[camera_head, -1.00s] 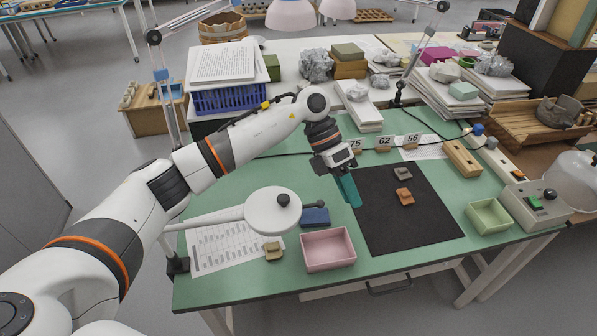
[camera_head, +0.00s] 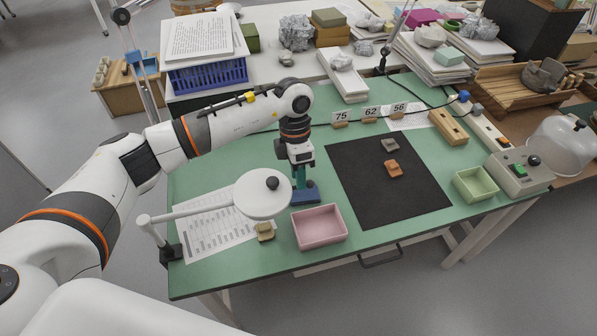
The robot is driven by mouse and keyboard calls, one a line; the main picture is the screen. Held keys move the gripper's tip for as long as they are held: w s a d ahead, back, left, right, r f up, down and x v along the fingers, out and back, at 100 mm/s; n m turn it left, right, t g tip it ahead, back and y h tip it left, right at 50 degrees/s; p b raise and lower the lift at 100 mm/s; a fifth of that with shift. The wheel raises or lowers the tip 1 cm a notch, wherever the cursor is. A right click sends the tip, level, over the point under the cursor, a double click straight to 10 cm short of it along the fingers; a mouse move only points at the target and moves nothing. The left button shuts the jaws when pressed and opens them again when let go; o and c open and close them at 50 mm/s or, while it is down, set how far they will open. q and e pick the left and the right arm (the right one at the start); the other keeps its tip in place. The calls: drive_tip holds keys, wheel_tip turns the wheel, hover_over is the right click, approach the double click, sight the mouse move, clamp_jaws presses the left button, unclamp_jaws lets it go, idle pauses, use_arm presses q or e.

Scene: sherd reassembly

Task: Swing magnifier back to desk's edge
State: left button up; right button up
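The magnifier (camera_head: 256,202) has a round white head with a dark knob on top. Its white arm runs left to a dark clamp (camera_head: 171,253) at the desk's left edge. The head hangs over the desk's front left, above the paper sheet's right side. My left gripper (camera_head: 299,184) points down just right of the head, at the dark blue block (camera_head: 308,196). Its teal fingers overlap the block in the picture, so contact is unclear. The finger gap and the head's short side handle cannot be made out. My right gripper is out of view.
A pink tray (camera_head: 343,238) stands in front of my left gripper, with a small tan piece (camera_head: 265,232) to its left. A black mat (camera_head: 420,202) with two sherds lies to the right. Number cards (camera_head: 341,117) stand behind. The green desk (camera_head: 212,280) is bare along its front left.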

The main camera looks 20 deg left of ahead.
use_arm(q)
drive_tip(key=shift+s+d+f, duration=0.1)
drive_tip(key=shift+f, duration=0.5)
clamp_jaws()
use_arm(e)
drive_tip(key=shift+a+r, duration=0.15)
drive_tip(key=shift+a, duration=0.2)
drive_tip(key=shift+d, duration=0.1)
